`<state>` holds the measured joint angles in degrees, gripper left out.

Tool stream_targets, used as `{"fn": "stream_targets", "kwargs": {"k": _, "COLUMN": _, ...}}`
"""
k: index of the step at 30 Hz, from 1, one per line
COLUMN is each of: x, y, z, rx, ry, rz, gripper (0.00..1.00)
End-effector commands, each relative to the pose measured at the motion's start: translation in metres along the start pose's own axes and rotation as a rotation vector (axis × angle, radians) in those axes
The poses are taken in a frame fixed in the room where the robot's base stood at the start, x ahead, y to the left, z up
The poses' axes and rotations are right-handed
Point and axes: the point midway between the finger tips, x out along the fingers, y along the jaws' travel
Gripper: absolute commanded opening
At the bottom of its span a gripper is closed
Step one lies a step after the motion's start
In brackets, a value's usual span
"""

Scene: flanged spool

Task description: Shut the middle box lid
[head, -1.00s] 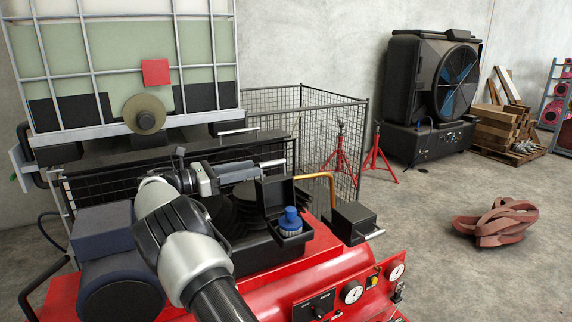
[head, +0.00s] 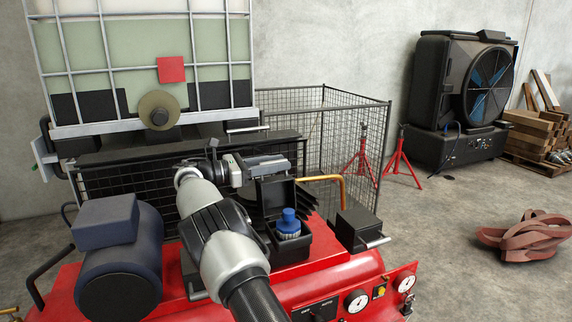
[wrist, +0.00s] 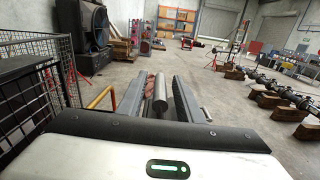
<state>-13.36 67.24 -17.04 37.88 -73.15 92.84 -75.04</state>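The middle box (head: 292,244) is a black open box on the red machine, with a blue-capped item (head: 289,222) inside. Its lid (head: 276,191) stands upright at the back. My gripper (head: 283,163) is just above the lid's top edge in the head view, pointing right. In the wrist view my gripper (wrist: 158,100) has its two fingers apart. A grey metal bar (wrist: 160,92) lies between them with a gap on each side; it looks like the lid's handle, but its join to the lid is hidden. My arm hides the area left of the box.
A shut black box (head: 357,229) with a bar handle stands to the right. An orange bent pipe (head: 325,179) is close to the lid. A wire mesh cage (head: 345,140) and a caged tank (head: 120,75) stand behind. A motor (head: 118,255) is at the left.

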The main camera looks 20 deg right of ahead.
Motion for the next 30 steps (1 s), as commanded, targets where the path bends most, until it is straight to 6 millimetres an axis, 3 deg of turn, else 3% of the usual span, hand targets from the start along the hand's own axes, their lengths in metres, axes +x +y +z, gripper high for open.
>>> {"fn": "stream_targets", "kwargs": {"k": 13, "x": 0.0000, "y": 0.0009, "z": -0.0002, "rx": -0.001, "ry": 0.000, "rz": 0.001, "gripper": 0.33}}
{"fn": "stream_targets", "kwargs": {"k": 20, "x": 0.0000, "y": 0.0009, "z": -0.0002, "rx": -0.001, "ry": 0.000, "rz": 0.001, "gripper": 0.00}}
{"fn": "stream_targets", "kwargs": {"k": 30, "x": -0.0001, "y": -0.0012, "z": -0.0002, "rx": 0.012, "ry": -0.001, "rz": 0.000, "gripper": 0.00}}
